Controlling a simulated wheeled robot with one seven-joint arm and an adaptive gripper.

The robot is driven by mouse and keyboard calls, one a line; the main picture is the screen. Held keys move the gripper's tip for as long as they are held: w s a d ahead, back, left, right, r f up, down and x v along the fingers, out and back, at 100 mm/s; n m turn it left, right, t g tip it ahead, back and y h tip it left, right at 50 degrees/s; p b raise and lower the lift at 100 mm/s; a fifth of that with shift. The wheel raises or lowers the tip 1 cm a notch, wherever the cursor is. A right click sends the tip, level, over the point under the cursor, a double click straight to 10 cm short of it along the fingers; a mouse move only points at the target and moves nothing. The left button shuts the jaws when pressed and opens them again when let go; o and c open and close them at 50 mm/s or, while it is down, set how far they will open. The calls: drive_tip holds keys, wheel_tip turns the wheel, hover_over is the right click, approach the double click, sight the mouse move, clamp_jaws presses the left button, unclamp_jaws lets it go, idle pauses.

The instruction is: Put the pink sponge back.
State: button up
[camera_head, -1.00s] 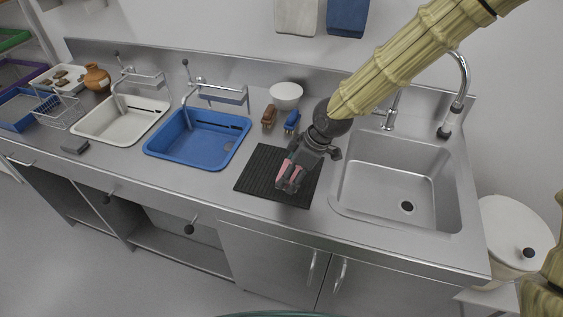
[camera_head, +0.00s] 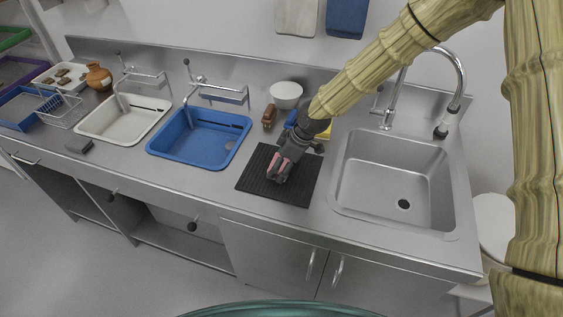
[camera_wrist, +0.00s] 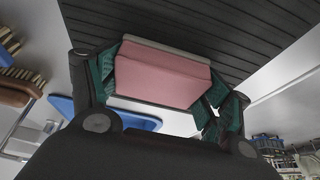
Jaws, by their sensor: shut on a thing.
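The pink sponge (camera_wrist: 160,78) is a pink block with a pale grey edge layer, held between the green-padded fingers of my gripper (camera_wrist: 160,85) in the wrist view. In the head view my gripper (camera_head: 281,168) points down over the black ribbed mat (camera_head: 307,190), with a little pink showing between its fingers. The gripper is shut on the sponge. I cannot tell whether the sponge touches the mat.
A brown brush (camera_head: 269,116), a partly hidden blue brush (camera_head: 291,118) and a white bowl (camera_head: 286,94) stand behind the mat. The blue basin (camera_head: 200,140) lies left, the steel sink (camera_head: 390,185) right. A yellow item (camera_head: 325,133) shows behind my gripper. A grey block (camera_head: 79,146) lies far left.

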drive_tip(key=shift+f, duration=0.15)
drive_tip(key=o, duration=1)
drive_tip(key=shift+c, duration=0.2)
drive_tip(key=b+v, duration=0.2)
drive_tip(key=v, duration=1)
